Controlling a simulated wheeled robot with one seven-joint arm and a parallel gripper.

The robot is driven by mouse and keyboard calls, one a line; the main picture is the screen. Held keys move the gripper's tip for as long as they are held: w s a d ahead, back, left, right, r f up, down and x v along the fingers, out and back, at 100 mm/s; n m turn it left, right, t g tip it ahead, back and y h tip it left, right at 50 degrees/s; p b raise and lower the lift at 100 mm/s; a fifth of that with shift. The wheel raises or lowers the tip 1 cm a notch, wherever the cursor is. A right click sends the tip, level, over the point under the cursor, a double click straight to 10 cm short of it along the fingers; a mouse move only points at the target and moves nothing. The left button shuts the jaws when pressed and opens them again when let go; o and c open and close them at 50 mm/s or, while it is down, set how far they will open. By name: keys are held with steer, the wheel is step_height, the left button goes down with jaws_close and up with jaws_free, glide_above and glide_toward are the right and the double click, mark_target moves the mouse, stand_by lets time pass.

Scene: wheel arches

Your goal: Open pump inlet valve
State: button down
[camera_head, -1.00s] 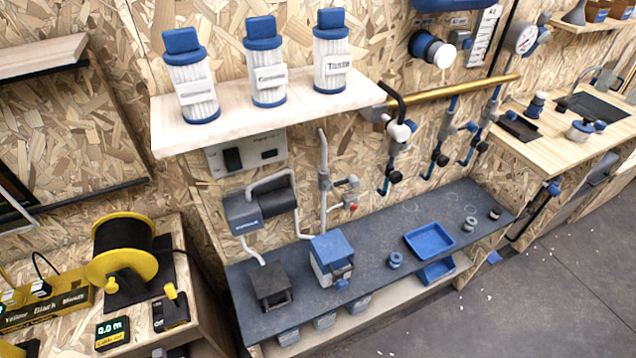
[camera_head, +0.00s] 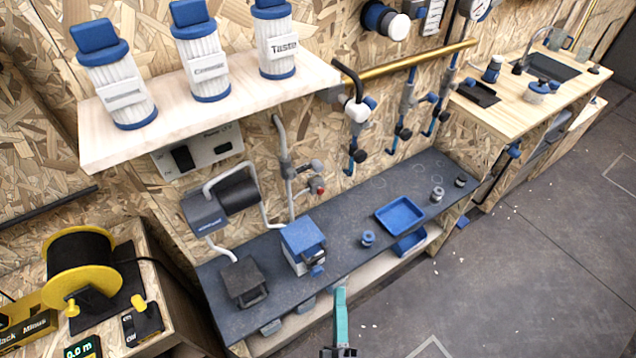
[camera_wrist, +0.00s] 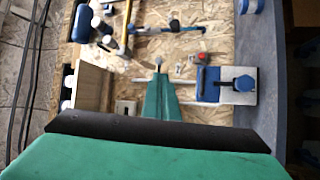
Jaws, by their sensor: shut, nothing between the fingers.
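In the head view, a dark-grey pump (camera_head: 228,200) hangs on the chipboard wall above the dark bench. A grey vertical pipe (camera_head: 287,160) beside it carries a small grey valve (camera_head: 310,167), with a red-knobbed fitting (camera_head: 317,187) just below. I cannot tell which is the inlet valve. In the wrist view the red-knobbed fitting (camera_wrist: 202,57) lies right of the fingertips. My gripper (camera_head: 340,298) is teal and shut, empty, low in front of the bench and apart from the valves. Its narrow fingers also show in the wrist view (camera_wrist: 163,80), pointing toward the wall.
A wooden shelf (camera_head: 110,140) with three filter canisters juts out above the pump. The dark bench (camera_head: 345,235) bears a blue-lidded box (camera_head: 302,240), a dark stand (camera_head: 243,280) and a blue tray (camera_head: 400,214). A yellow cable reel (camera_head: 80,270) stands at lower left. Floor at right is open.

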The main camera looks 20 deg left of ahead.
steer(key=w+a+r+n+g+y, duration=0.1)
steer(key=w+a+r+n+y, duration=0.1)
steer(key=w+a+n, duration=0.3)
steer(key=w+a+r+n+g+y, duration=0.2)
steer(key=w+a+n, duration=0.3)
steer(key=w, duration=0.8)
steer(key=w+a+r+n+g+y, duration=0.2)
steer(key=w+a+n+y, duration=0.2)
steer(key=w+n, duration=0.5)
steer(key=shift+w+a+r+n, duration=0.2)
steer(key=shift+a+n, duration=0.2)
steer(key=shift+n, duration=0.4)
steer(key=shift+a, duration=0.1)
